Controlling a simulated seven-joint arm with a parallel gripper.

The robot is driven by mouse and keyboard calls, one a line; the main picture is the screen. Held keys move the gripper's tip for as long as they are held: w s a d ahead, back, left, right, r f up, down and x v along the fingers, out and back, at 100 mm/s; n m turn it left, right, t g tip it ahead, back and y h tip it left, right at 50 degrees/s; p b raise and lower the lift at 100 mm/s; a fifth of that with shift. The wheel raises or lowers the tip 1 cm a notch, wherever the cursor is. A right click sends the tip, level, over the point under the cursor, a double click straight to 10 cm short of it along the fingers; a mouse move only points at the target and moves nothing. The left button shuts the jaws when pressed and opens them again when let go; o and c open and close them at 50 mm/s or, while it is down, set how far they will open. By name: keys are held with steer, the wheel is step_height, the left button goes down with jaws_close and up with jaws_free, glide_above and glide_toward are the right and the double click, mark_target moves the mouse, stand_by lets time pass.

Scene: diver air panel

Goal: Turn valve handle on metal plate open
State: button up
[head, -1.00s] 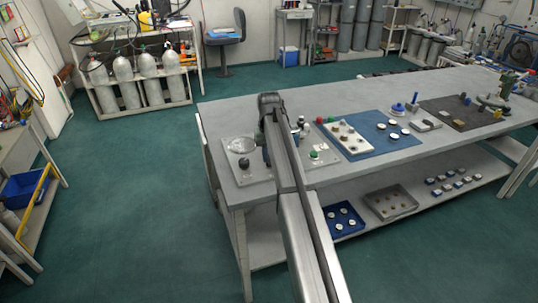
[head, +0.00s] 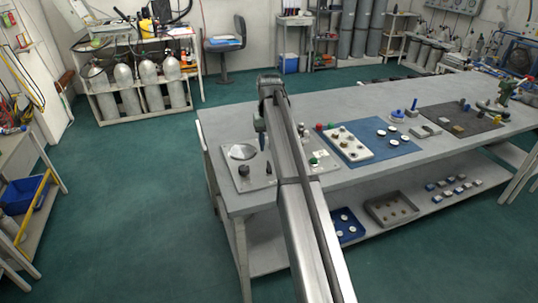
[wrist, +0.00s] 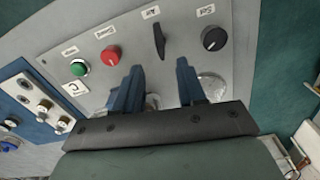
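The grey metal plate (wrist: 115,78) fills much of the wrist view and lies on the left of the bench in the head view (head: 262,181). A thin black valve handle (wrist: 159,41) stands on it, pointing roughly up and down in the wrist view, under a label that seems to read "Air". My gripper (wrist: 160,67) is open, its two blue fingers apart and empty. In the wrist picture the handle shows just beyond the gap between the fingertips; I see no contact. In the head view my arm hides part of the plate.
On the plate are a red knob (wrist: 110,55), a green knob (wrist: 78,68), a black knob (wrist: 214,39) and a round gauge (wrist: 213,86) partly behind the right finger. A blue mat (head: 405,146) with a white fitting plate (head: 346,141) lies to the right.

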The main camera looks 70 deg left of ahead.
steer(key=shift+r, duration=2.95)
